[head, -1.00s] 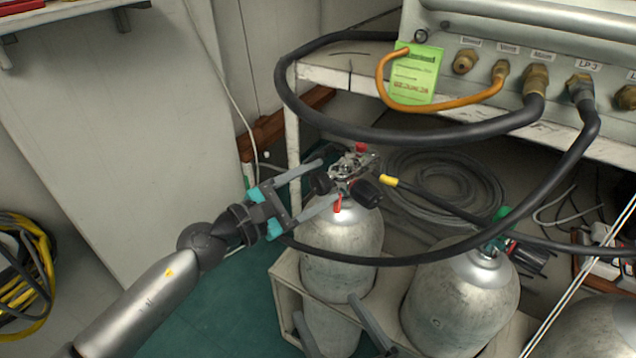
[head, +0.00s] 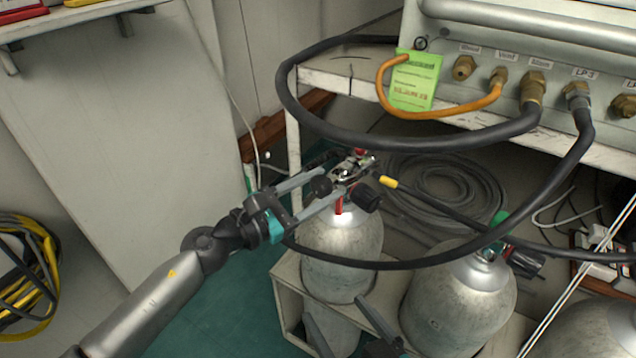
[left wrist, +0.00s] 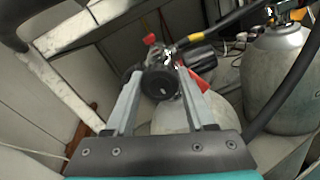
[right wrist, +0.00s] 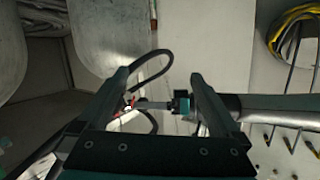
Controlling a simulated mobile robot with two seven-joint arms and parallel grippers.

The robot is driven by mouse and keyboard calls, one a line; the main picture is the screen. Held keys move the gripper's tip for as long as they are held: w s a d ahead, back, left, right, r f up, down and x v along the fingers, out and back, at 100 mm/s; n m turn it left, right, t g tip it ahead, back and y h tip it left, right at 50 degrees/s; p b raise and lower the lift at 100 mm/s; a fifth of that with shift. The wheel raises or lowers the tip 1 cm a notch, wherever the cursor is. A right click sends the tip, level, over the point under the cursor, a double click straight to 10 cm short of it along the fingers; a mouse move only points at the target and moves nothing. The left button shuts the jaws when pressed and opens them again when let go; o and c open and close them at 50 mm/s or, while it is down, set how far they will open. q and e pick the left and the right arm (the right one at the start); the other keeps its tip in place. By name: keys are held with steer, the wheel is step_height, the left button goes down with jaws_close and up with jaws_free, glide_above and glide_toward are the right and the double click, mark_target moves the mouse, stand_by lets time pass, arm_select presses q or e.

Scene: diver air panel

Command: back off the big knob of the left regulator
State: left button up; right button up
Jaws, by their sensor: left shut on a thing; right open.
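The left regulator (head: 350,172) sits on top of the left grey cylinder (head: 341,255). My left gripper (head: 328,180) has its two fingers around a round black knob (head: 322,186) on the regulator's near left side. In the left wrist view this knob (left wrist: 160,84) lies between the fingertips and is gripped. A second black knob (head: 366,197) points to the right, free of the fingers. A red part (head: 340,204) hangs below the regulator. My right gripper (head: 338,312) is low in front of the left cylinder, open and empty.
A yellow-collared black hose (head: 388,182) leaves the regulator to the right. A thick black hose (head: 420,262) loops across the cylinders. A second cylinder (head: 460,300) stands to the right. The panel (head: 520,60) with a green tag (head: 415,80) is above on a white shelf.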

arm_select(q)
steer(key=shift+n+p, duration=0.35)
steer(key=shift+n, duration=0.45)
steer(key=shift+n+p, duration=0.55)
steer(key=shift+n, duration=0.45)
steer(key=n+p, duration=0.3)
steer(key=n, duration=0.2)
steer(key=shift+a+n, duration=0.1)
steer(key=shift+n, duration=0.3)
steer(key=shift+n+p, duration=0.75)
steer(key=shift+n, duration=0.25)
steer(key=shift+a+f+n, duration=0.1)
steer(key=shift+a+n, duration=0.05)
steer(key=shift+n, duration=0.25)
arm_select(e)
steer(key=s+d+f+g+h, duration=0.4)
steer(key=s+d+g, duration=0.1)
steer(key=d+g, duration=0.4)
steer(key=shift+s+d+f+h, duration=0.15)
steer(key=shift+s+d+h, duration=0.2)
steer(key=shift+h, duration=0.05)
arm_select(q)
steer(key=o, duration=1)
steer(key=shift+o, duration=1.1)
